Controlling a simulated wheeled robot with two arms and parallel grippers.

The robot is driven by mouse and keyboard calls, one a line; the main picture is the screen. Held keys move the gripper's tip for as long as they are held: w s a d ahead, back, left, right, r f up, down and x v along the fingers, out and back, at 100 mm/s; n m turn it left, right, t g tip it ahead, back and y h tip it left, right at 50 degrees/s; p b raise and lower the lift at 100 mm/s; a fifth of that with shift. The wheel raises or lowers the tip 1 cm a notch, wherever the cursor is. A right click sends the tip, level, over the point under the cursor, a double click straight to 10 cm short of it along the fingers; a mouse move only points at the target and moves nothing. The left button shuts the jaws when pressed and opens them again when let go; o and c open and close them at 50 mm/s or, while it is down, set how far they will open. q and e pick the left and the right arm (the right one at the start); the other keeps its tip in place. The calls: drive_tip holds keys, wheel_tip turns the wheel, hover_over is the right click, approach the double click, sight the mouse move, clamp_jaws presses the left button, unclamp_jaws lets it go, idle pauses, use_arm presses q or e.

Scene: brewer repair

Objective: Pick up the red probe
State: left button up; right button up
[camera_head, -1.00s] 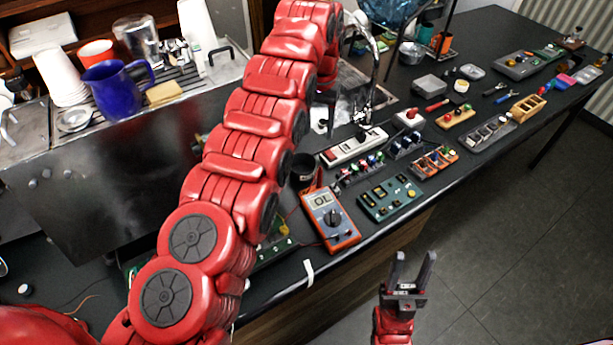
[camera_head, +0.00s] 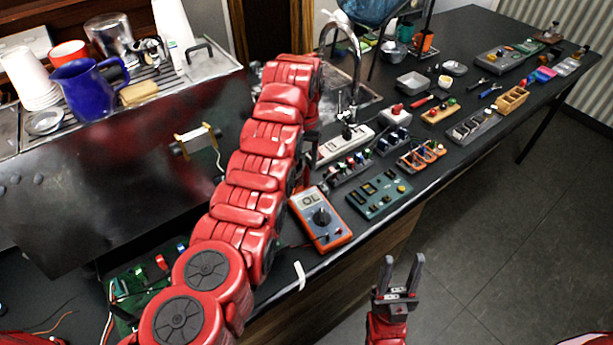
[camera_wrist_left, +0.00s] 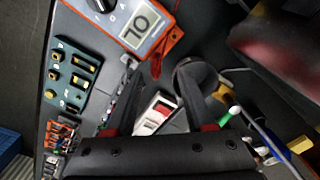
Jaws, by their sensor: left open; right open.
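The orange multimeter (camera_head: 320,217) lies on the dark bench, its display reading OL; it also shows in the left wrist view (camera_wrist_left: 140,28). A slim red piece (camera_wrist_left: 157,64), which looks like the red probe, shows beside the meter in the left wrist view, between my left fingertips in the picture. I cannot tell its depth. My left gripper (camera_wrist_left: 160,76) is open, pointing down over the bench, with nothing between its fingers. A black round cup (camera_wrist_left: 197,78) is partly hidden by one finger. My right gripper (camera_head: 402,262) is open and empty, in front of the bench edge.
A green board with knobs (camera_head: 380,193) lies right of the meter. A white power strip (camera_head: 345,145) and small part racks (camera_head: 350,169) lie behind it. A tap (camera_head: 355,65) rises at the back. The steel brewer (camera_head: 110,170) stands left, with a blue jug (camera_head: 88,88) on top.

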sight(307, 167)
use_arm(q)
drive_tip(key=f+p, duration=0.2)
drive_tip(key=f, duration=0.1)
drive_tip(key=f+p, duration=0.1)
drive_tip(key=shift+d+f, duration=0.15)
drive_tip(key=shift+d, duration=0.2)
drive_tip(key=shift+f, duration=0.7)
drive_tip(key=shift+c, duration=0.2)
clamp_jaws()
